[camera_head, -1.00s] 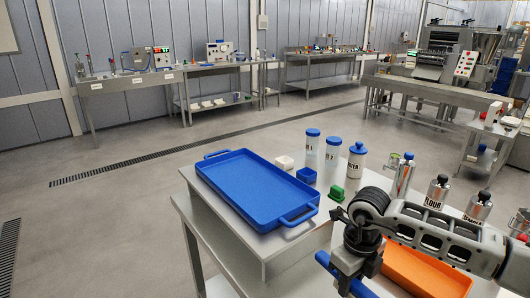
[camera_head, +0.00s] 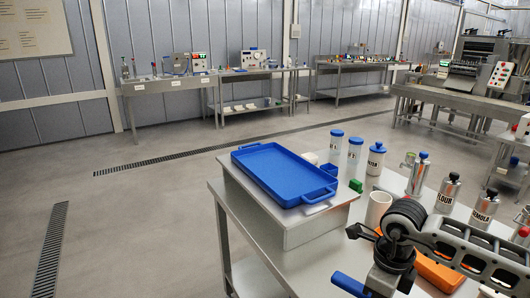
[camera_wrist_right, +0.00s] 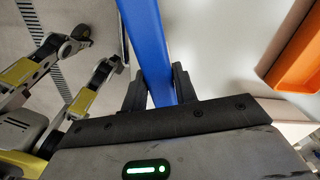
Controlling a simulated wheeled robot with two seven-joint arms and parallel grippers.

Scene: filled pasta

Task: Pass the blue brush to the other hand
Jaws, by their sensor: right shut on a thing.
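The blue brush (camera_head: 349,284) shows in the head view as a short blue length at the bottom, beside my right gripper (camera_head: 378,283). In the right wrist view the brush (camera_wrist_right: 147,42) is a long blue bar running up from between the two dark fingers of my right gripper (camera_wrist_right: 158,90). The fingers are shut on it. The brush's far end is cut off by the top edge, and no bristles are visible.
A blue tray (camera_head: 271,173) rests on a raised steel box on the table (camera_head: 265,240). Blue-lidded bottles (camera_head: 355,151), a green block (camera_head: 355,185), a white cup (camera_head: 378,210) and metal shakers (camera_head: 447,192) stand right of it. An orange container (camera_head: 440,273) lies partly behind my right arm.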

